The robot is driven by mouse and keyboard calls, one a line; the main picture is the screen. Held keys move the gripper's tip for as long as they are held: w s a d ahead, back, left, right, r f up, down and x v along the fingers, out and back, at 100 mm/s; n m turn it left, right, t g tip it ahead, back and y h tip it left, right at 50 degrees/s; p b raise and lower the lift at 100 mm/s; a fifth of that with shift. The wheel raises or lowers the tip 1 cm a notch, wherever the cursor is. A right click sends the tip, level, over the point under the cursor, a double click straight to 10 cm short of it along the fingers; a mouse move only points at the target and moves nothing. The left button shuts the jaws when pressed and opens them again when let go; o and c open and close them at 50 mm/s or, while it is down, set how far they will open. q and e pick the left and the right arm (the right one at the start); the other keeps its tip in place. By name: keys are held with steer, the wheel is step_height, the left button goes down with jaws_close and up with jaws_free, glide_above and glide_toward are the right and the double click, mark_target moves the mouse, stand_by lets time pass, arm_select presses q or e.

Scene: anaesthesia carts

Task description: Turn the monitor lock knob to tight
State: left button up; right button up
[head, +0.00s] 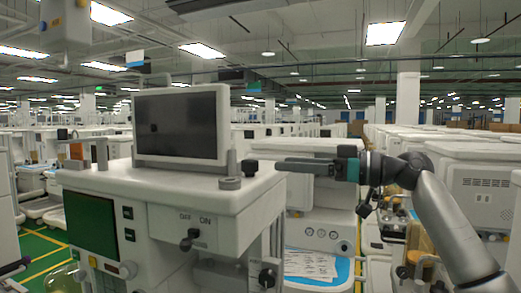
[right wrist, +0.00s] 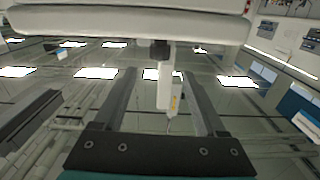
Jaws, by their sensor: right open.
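The monitor (head: 181,126) with a dark screen stands upright on the white cart top. A small black knob (head: 250,168) sits at the right end of the cart top, beside a grey post (head: 231,165). I take it to be the lock knob; its marking cannot be read. My right gripper (head: 281,164) is open and empty, pointing left at the knob, with a small gap between. In the right wrist view the open fingers (right wrist: 158,77) frame a narrow white upright part, and a dark knob (right wrist: 159,50) lies beyond the fingertips. My left gripper is not in view.
The cart front has an OFF/ON panel with a black switch (head: 188,240) and a green screen (head: 91,226). Another black knob (head: 267,278) is lower right. A blue-edged tray with papers (head: 310,264) lies below my right gripper. Other carts stand close on the right.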

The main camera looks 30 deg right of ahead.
mark_target(261, 178)
steer(key=shift+p+x, duration=2.25)
steer(key=shift+x, duration=1.35)
steer(key=shift+c, duration=0.4)
jaws_close()
